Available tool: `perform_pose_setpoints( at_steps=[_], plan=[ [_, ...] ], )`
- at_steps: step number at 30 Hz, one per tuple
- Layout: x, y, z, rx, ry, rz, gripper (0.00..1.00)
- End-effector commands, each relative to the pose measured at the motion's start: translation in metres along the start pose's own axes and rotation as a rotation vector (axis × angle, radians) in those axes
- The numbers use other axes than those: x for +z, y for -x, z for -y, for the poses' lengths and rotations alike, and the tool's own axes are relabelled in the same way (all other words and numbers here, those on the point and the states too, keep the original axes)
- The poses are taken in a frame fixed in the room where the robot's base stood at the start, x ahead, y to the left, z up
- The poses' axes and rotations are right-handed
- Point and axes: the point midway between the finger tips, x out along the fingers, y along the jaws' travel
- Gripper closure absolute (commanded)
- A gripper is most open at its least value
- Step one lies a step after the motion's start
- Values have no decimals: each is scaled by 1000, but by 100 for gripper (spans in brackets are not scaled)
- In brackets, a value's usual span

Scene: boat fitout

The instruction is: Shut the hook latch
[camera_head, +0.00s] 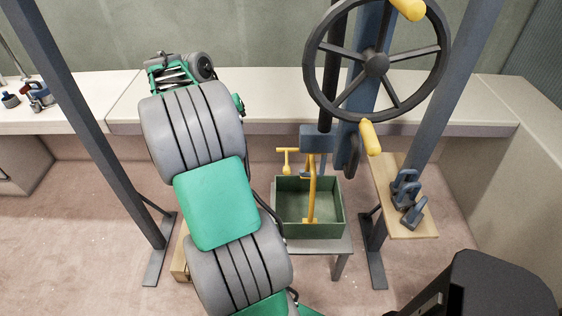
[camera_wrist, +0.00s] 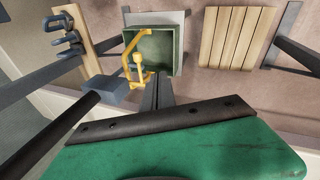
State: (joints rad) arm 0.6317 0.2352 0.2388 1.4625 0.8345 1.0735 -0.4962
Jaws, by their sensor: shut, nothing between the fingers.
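The yellow hook (camera_head: 312,195) hangs from a grey block (camera_head: 316,139), its lower part in front of or inside the green bin's outline. A yellow arm with a small knobbed grip (camera_head: 287,162) stands out to its left, apart from the hook's long shank; this looks like the latch, swung out. In the wrist view the yellow hook (camera_wrist: 129,76) is left of centre by the grey block (camera_wrist: 103,89). My gripper (camera_wrist: 157,88) shows there as dark, closed fingers, empty and apparently apart from the hook. In the head view my arm hides the fingers.
A green bin (camera_head: 330,232) stands on a small grey table under the hook. A black handwheel (camera_head: 374,63) with yellow grips is above right. Blue-grey clamps (camera_head: 408,197) lie on a wooden board (camera_head: 385,181). Slatted wood (camera_wrist: 237,37) and grey posts flank the bin.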

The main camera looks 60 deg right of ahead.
Motion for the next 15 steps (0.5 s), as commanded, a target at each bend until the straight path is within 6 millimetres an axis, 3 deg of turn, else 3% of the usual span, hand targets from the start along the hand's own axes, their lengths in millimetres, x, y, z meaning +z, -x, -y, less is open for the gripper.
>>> perform_pose_setpoints(
  at_steps=[1, 4, 7, 15],
  plan=[
    [-8, -17, -24, 21, -65, 42, 100],
    [-14, -36, -52, 47, -145, 89, 100],
    [-15, -42, -60, 53, -170, 103, 100],
    [-14, -42, -60, 54, -168, 101, 100]
  ],
)
